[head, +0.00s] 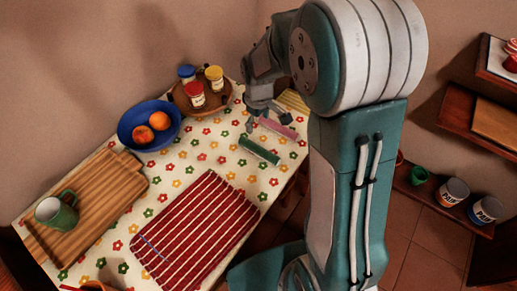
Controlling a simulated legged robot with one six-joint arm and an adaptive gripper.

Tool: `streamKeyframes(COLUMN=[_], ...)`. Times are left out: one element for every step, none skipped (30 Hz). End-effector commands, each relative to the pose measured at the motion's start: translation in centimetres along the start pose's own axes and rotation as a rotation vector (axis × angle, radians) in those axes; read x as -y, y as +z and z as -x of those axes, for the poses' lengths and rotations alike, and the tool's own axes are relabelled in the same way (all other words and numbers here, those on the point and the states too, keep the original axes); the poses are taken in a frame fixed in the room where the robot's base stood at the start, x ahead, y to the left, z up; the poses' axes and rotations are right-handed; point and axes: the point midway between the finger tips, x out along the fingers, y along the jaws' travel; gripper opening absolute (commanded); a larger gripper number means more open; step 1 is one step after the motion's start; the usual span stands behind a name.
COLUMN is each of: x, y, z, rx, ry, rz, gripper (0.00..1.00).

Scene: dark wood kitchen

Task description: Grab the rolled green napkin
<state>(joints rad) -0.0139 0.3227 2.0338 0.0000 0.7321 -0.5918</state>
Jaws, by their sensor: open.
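The rolled green napkin (259,150) lies on the flower-patterned tablecloth, near the table's right edge. My gripper (267,120) is open and hangs over the table's far right part. In the picture it is just above the green napkin and does not appear to touch it. A rolled pink napkin (279,129) lies just behind and to the right of the green one, close to my gripper's fingers. My gripper's exact height above the cloth is hard to tell.
A wooden tray (215,107) with several jars and a blue bowl (126,133) with fruit stand to the left. A red striped cloth (197,233), a wooden board (112,184) and a green mug (57,211) lie nearer. Something yellow (293,102) lies behind the pink napkin.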

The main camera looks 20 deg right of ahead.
Motion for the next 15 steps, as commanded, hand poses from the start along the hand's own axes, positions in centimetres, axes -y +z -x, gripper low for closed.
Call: streamKeyframes(x=[-0.2, -0.3, -0.4, -0.4, -0.5, -0.5, -0.6, -0.6, -0.6, -0.6, -0.6, -0.5, -0.5, -0.5, -0.5], y=[-0.3, -0.5, -0.7, -0.7, -0.8, -0.9, -1.0, -1.0, -1.0, -1.0, -1.0, -0.9, -0.9, -0.8, -0.8], z=[-1.4, -1.9, -2.6, -3.1, -3.5, -3.9, -4.1, -4.3, -4.5, -4.8, -5.1, -5.7, -6.2, -6.7, -7.4], rx=[0.016, 0.021, 0.028, 0.032, 0.035, 0.038, 0.041, 0.042, 0.043, 0.044, 0.045, 0.046, 0.046, 0.047, 0.047], ry=[-0.011, -0.014, -0.019, -0.023, -0.025, -0.028, -0.029, -0.030, -0.031, -0.032, -0.033, -0.033, -0.034, -0.034, -0.034], rz=[0.018, 0.029, 0.041, 0.050, 0.057, 0.064, 0.068, 0.072, 0.075, 0.076, 0.076, 0.076, 0.076, 0.076, 0.075], gripper=[0.86, 0.86, 0.86, 0.86, 0.86, 0.86, 0.86, 0.86, 0.86, 0.86, 0.86, 0.86, 0.86, 0.86, 0.86])
